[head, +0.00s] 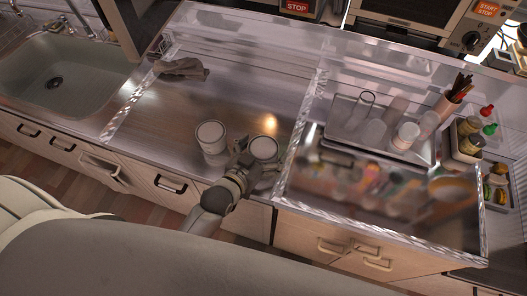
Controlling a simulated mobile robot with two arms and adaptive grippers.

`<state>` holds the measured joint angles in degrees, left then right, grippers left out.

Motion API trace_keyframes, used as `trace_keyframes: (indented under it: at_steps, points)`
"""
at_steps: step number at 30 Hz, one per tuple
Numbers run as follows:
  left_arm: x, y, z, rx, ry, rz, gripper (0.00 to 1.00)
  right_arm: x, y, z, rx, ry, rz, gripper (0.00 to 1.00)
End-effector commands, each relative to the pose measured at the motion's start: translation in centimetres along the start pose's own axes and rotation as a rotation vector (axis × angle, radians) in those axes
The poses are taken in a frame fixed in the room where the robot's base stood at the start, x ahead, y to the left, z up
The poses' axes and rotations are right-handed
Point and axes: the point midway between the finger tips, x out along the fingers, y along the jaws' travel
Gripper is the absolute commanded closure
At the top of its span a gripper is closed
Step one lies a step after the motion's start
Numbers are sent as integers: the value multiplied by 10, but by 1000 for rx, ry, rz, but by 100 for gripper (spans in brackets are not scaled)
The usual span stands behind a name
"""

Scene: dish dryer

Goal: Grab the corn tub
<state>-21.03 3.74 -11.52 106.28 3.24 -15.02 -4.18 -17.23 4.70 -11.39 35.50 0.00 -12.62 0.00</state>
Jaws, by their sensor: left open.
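Two white round tubs with pale lids stand upright near the front edge of the metal counter in the head view. One is the left tub (211,138), the other the right tub (263,148). No label is readable, so I cannot tell which one holds corn. My left gripper (255,165) is open at the near side of the right tub and covers its lower part. Its fingers are close to that tub; I cannot tell whether they touch it. The left tub stands just left of the gripper. My right gripper is out of view.
A sink (65,75) is at the left, with a crumpled grey cloth (183,68) on the counter near it. On the right, a tray (345,128) holds glasses and a white cup (405,136). A bottle caddy (466,154) stands farther right. The counter behind the tubs is clear.

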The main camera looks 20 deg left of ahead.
Motion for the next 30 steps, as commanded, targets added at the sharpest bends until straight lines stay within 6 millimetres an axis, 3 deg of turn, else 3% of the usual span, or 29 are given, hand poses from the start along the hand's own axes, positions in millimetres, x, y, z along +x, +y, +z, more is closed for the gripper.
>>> trace_keyframes:
  at_steps: [4, 17, 30]
  points:
    - [0, 0, 0, 0, 0, 0, 1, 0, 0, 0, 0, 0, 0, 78]
    - [0, 0, 0, -1, 0, 0, 55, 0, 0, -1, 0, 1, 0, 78]
    - [-4, 0, -11, -1, 3, 0, 55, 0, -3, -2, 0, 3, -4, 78]
